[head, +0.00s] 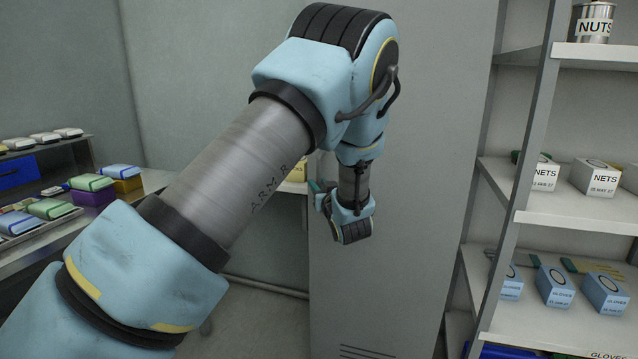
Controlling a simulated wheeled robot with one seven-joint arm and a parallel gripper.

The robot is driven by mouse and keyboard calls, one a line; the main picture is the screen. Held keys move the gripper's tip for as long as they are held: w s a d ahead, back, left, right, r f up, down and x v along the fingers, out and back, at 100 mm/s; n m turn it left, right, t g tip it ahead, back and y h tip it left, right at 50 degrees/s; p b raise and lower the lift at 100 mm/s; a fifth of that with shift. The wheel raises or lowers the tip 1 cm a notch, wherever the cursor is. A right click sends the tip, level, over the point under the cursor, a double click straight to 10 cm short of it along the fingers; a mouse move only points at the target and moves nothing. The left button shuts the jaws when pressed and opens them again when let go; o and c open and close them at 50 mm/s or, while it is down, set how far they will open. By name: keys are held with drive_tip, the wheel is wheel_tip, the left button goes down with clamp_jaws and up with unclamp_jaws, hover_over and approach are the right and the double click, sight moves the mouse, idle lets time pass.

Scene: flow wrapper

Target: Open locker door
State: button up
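The locker (420,200) is a tall grey cabinet in the middle of the head view, with vent slits low on its front. Its flat front looks shut. I see no handle; one may be hidden behind my arm. My arm reaches up from the lower left and bends down in front of the locker's left part. My gripper (318,190) is at the arm's far end, near the locker's left edge. It is mostly hidden by my wrist, so its fingers and any contact with the locker cannot be made out.
An open shelf rack (560,220) stands close on the right, with boxes of nets (594,178), boxes of gloves (555,287) and a nuts can (592,22). At the left is a bench (45,250) with coloured packs. Floor shows between bench and locker.

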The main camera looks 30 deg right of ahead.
drive_tip(key=shift+w, duration=0.3)
clamp_jaws()
idle(1.3)
